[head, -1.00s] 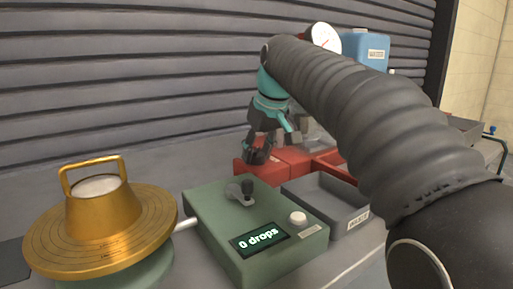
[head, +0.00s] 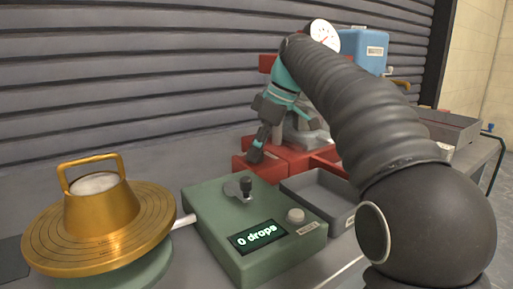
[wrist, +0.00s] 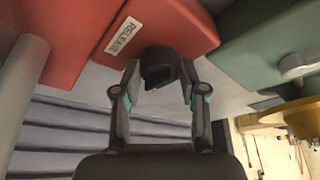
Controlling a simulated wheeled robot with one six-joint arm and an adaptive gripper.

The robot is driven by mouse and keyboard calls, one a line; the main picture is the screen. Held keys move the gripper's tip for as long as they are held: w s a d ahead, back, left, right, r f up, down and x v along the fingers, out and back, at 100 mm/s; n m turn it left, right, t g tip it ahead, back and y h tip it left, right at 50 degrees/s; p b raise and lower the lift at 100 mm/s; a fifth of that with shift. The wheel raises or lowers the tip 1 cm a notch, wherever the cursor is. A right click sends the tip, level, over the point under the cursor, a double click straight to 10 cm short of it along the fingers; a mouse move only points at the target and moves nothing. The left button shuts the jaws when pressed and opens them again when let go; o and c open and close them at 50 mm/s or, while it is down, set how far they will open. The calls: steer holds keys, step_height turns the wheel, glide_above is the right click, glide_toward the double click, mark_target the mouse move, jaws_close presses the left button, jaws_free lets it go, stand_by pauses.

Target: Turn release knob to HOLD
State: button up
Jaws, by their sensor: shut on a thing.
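The release knob (wrist: 157,62) is a dark, round knob on the side of a red housing (wrist: 165,25) with a white RELEASE label (wrist: 124,35), in the wrist view. My gripper (wrist: 160,80) is shut on it, one finger on each side. In the head view my gripper (head: 257,152) reaches down to the front of the red housing (head: 262,170) and hides the knob. I cannot read the knob's setting, and no HOLD mark shows.
A green box (head: 270,265) with a small lever (head: 240,188), a pale button (head: 295,215) and a "0 drops" display (head: 258,237) stands in front. A gold flow table (head: 100,225) is at left. A grey tray (head: 345,219) and a blue container (head: 365,50) are at right.

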mark_target(268, 161)
steer(key=shift+f+n, duration=0.1)
steer(key=shift+n, duration=0.2)
steer(key=o, duration=1.1)
steer(key=shift+o, duration=0.2)
steer(key=shift+v, duration=3.8)
steer(key=shift+a, duration=0.1)
